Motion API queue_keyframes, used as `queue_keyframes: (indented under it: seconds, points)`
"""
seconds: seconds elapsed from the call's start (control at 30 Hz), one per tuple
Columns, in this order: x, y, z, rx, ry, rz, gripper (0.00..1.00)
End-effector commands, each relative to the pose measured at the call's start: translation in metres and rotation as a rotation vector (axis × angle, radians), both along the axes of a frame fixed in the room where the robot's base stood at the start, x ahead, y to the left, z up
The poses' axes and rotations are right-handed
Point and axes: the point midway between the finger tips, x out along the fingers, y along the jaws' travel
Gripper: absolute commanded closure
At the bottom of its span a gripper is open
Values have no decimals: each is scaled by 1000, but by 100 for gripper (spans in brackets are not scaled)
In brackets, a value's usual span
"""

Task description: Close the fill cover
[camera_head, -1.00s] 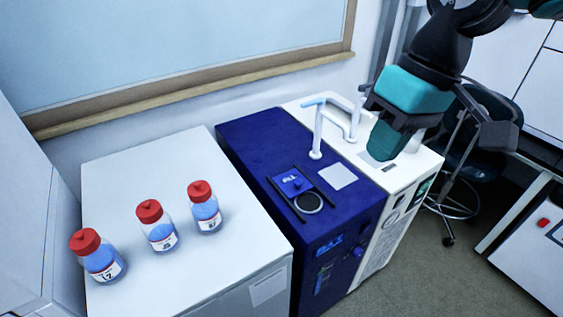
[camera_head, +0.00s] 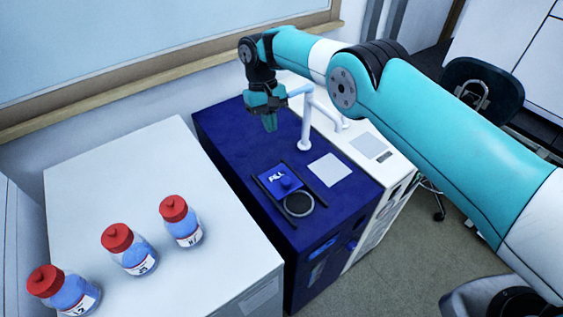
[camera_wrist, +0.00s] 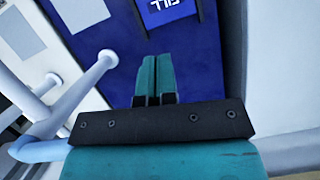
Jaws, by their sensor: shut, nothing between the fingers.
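The fill cover (camera_head: 280,180) is a blue square plate marked FILL with a small knob, on top of the dark blue machine (camera_head: 232,140). It sits between two black rails, behind the round fill opening (camera_head: 298,203), which is uncovered. In the wrist view the cover (camera_wrist: 168,12) shows partly at the top edge, its lettering upside down. My gripper (camera_head: 270,126) is above the back part of the blue machine, behind the cover and apart from it, pointing down. Its teal fingers (camera_wrist: 155,75) are together and empty.
A white tap-like pipe (camera_head: 305,125) stands close to the right of my gripper. A pale square plate (camera_head: 329,170) lies right of the cover. Several red-capped bottles, one of them nearest the machine (camera_head: 181,222), stand on the white cabinet (camera_head: 110,185) at left.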

Motion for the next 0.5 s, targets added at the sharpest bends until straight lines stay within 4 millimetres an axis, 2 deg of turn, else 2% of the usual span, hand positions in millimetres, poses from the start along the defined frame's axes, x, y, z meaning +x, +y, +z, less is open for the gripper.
queue_keyframes:
  seconds: [0.5]
  points:
    - [-10, 0, -37, 2, 3, 3, 100]
